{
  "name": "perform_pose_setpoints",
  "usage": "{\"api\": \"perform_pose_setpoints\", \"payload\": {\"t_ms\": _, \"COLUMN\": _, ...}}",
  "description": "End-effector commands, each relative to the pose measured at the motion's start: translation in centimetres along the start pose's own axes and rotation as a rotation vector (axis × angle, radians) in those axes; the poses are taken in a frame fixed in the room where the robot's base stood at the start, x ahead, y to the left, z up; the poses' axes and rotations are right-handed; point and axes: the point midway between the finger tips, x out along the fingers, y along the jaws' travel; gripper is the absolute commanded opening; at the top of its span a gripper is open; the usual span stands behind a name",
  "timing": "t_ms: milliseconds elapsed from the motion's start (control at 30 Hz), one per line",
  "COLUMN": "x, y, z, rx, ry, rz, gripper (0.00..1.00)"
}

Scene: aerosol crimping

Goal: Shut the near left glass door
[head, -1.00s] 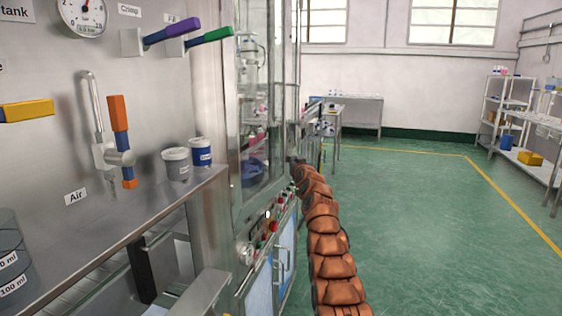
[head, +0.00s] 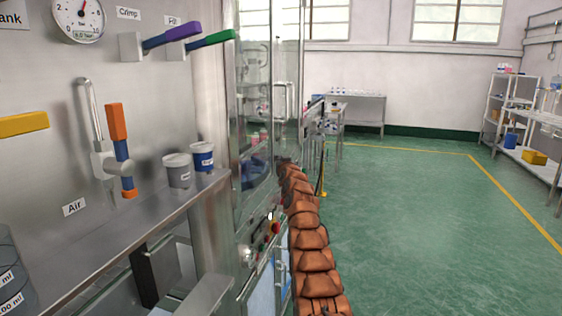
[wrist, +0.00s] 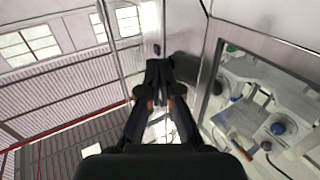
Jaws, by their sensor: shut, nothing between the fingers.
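The glass-fronted machine cabinet (head: 254,115) stands right of the steel panel in the head view. A narrow framed glass door (head: 286,72) with a bar handle shows at its right side; I cannot tell its exact angle or whether it is the near left one. My orange-brown arm reaches along the cabinet front, its far end close below this door. My gripper is hidden there. In the wrist view my gripper (wrist: 159,72) is shut and empty, between pale metal bars on the left and a framed glass pane (wrist: 250,105) on the right. Contact cannot be told.
A steel shelf with a grey cup (head: 177,171) and a blue cup (head: 202,158) is at the left. Purple and green levers (head: 210,40) stick out above it. Red control buttons (head: 275,228) sit below the glass. The green floor (head: 410,220) to the right is clear.

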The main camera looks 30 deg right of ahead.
Motion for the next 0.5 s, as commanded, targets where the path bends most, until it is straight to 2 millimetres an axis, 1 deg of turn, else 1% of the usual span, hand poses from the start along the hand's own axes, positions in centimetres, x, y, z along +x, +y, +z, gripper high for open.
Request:
{"api": "perform_pose_setpoints", "payload": {"t_ms": 33, "x": 0.1, "y": -0.6, "z": 0.0, "rx": 0.001, "ry": -0.001, "rz": -0.007, "gripper": 0.0}}
{"api": "perform_pose_setpoints", "payload": {"t_ms": 167, "x": 0.0, "y": -0.3, "z": 0.1, "rx": 0.001, "ry": -0.001, "rz": -0.007, "gripper": 0.0}}
{"api": "perform_pose_setpoints", "payload": {"t_ms": 267, "x": -0.2, "y": 0.4, "z": 0.2, "rx": 0.002, "ry": 0.001, "rz": -0.005, "gripper": 0.0}}
{"api": "perform_pose_setpoints", "payload": {"t_ms": 500, "x": -1.2, "y": 3.1, "z": 0.3, "rx": 0.001, "ry": 0.001, "rz": -0.004, "gripper": 0.0}}
